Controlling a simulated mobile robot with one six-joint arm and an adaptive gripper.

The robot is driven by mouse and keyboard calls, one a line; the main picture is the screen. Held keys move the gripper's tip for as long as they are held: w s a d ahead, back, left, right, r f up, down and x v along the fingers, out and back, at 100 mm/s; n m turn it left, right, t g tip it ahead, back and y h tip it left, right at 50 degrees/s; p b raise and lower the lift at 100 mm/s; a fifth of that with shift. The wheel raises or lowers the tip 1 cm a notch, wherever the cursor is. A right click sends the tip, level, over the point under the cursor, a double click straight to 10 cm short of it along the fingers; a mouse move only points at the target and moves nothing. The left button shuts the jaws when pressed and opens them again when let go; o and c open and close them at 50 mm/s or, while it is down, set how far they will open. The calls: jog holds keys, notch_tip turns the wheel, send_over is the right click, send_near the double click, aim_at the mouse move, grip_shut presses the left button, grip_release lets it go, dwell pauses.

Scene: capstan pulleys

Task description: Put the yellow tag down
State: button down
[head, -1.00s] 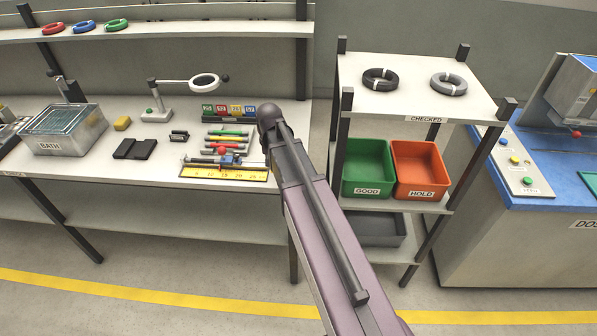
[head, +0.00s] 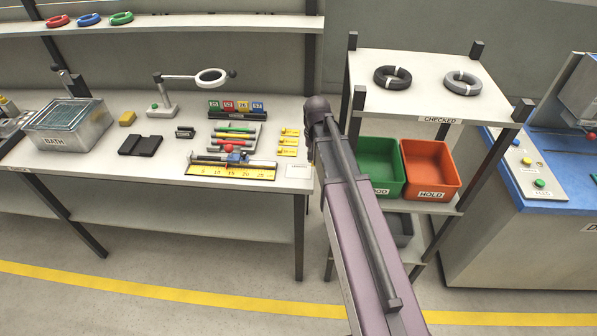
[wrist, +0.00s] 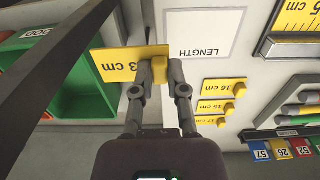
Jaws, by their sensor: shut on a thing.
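In the wrist view my gripper (wrist: 158,82) is shut on the knob of a yellow tag (wrist: 116,64). The tag's print ends in "3 cm"; part of it is covered by the knob. The tag is beside the white LENGTH square (wrist: 203,35), to its lower left, and near the bench edge. I cannot tell whether it touches the bench. Other yellow tags lie on the bench, including one marked 16 cm (wrist: 224,87) and one marked 15 cm (wrist: 217,106). In the head view the LENGTH square (head: 299,171) shows left of my arm, which hides my gripper and the held tag.
A yellow ruler (head: 215,170) and a rack of coloured pens (head: 236,130) are left of the loose tags. The green GOOD bin (head: 383,160) and orange HOLD bin (head: 430,168) stand on a cart shelf right of the bench. A dark post crosses the wrist view's left side.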

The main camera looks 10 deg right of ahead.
jog(key=shift+s+a, duration=0.1)
jog(key=shift+a, duration=0.05)
jog(key=s+a, duration=0.3)
jog(key=s, duration=0.3)
jog(key=s+a, duration=0.3)
jog(key=s, duration=0.4)
jog(key=shift+s+r, duration=0.15)
jog(key=shift+r, duration=0.05)
jog(key=b, duration=0.1)
send_over(291, 171)
jog(key=s, duration=0.1)
jog(key=shift+s+f, duration=0.1)
jog(key=shift+f, duration=0.6)
jog(key=shift+w, duration=0.5)
jog(key=shift+w+f+b, duration=0.25)
jog(key=shift+f+b, duration=0.05)
jog(key=shift+s+f+b, duration=0.1)
jog(key=shift+f+b, duration=1.45)
